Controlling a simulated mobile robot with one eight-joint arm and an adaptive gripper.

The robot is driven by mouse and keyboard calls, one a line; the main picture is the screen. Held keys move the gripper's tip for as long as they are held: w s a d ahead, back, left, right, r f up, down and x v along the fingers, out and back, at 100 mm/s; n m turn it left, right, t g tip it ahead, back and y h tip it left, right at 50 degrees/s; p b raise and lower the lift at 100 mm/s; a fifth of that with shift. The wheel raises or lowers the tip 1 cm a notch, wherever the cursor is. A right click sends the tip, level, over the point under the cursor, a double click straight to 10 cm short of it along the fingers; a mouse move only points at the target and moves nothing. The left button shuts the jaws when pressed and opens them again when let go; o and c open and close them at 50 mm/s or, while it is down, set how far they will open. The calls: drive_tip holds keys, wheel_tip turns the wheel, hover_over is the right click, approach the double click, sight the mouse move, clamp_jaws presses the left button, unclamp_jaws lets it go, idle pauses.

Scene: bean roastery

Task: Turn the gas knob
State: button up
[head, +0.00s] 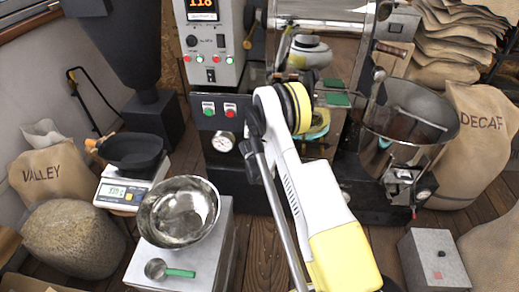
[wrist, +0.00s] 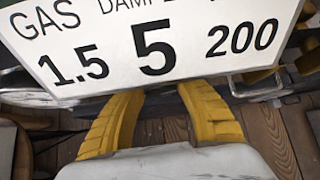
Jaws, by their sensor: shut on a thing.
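In the wrist view the two yellow fingers of my gripper (wrist: 157,98) reach up beneath a white card (wrist: 290,25). The card reads GAS 1.5 and 5 and 200, and its lower part hides the fingertips. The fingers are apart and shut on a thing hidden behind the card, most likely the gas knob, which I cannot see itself. In the head view my white and yellow arm stands in front of the roaster and hides the gripper. A round gauge (head: 222,141) on the roaster's dark front is to the left of the arm.
The roaster's control box (head: 211,45) is above the gauge. A steel bowl (head: 179,211) and a green-handled scoop (head: 168,270) are on a grey stand, with a scale (head: 127,190) behind. The round cooling bin (head: 409,110) is at right, a grey box (head: 434,260) below it.

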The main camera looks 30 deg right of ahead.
drive_tip(key=n+g+h, duration=0.1)
drive_tip(key=n+h, duration=0.1)
drive_tip(key=h, duration=0.1)
drive_tip(key=shift+w+a+g, duration=0.1)
drive_tip(key=shift+g, duration=0.3)
drive_tip(key=shift+n+g+h, duration=0.6)
drive_tip(key=shift+n+h, duration=0.2)
drive_tip(key=shift+h, duration=0.6)
drive_tip(key=o, duration=1.2)
drive_tip(key=v, duration=1.2)
drive_tip(key=shift+f, duration=0.15)
